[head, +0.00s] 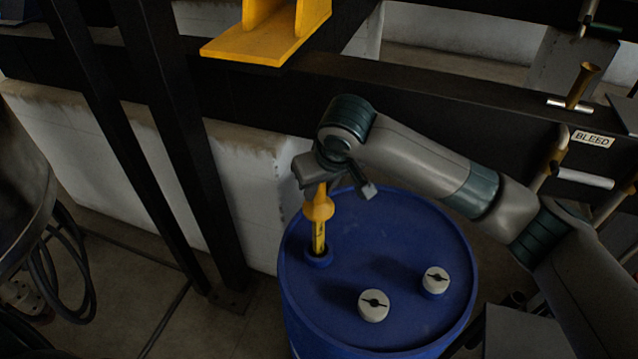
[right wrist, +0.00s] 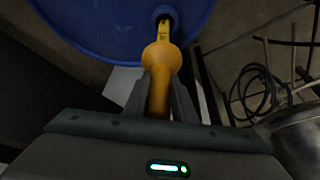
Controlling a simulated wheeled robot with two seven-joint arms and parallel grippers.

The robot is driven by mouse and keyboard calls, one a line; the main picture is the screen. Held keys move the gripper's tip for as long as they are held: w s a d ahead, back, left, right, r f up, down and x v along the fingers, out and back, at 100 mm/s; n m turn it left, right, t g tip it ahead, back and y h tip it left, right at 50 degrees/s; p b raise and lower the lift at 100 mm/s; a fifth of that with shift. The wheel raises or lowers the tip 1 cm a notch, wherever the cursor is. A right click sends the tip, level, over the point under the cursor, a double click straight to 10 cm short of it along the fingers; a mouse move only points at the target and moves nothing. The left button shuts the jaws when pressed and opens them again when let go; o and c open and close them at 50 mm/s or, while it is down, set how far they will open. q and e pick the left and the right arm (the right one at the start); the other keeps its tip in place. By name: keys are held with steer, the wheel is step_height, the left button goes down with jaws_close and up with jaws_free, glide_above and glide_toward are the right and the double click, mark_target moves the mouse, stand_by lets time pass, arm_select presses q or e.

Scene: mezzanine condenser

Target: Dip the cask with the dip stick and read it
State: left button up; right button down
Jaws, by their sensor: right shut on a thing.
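The blue cask (head: 400,252) stands upright on the floor in the middle of the head view; part of its top shows in the right wrist view (right wrist: 110,30). The yellow dip stick (head: 319,212) stands in the open bung hole near the cask's left rim, with its lower part hidden inside. My right gripper (head: 320,184) is above that hole, shut on the dip stick's handle. In the right wrist view the dip stick (right wrist: 161,60) runs from between the fingers into the hole. Its marks are too small to read. My left gripper is not in view.
Two pale caps, one at front (head: 373,305) and one at right (head: 435,280), sit on the cask top. A dark steel post (head: 185,150) and a white wall (head: 245,190) stand behind and left. A yellow bracket (head: 262,45) hangs above. A BLEED label (head: 592,139) marks pipework at right.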

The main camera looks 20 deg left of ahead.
steer(key=b, duration=0.1)
glide_above(320, 231)
steer(key=shift+w+a+f, duration=0.1)
steer(key=shift+w+f, duration=0.05)
steer(key=shift+f, duration=1)
steer(key=shift+w+a+f, duration=0.1)
steer(key=shift+f, duration=1.05)
steer(key=shift+f+b, duration=0.6)
steer(key=shift+f, duration=2.25)
steer(key=shift+f+b, duration=0.85)
steer(key=shift+f, duration=2)
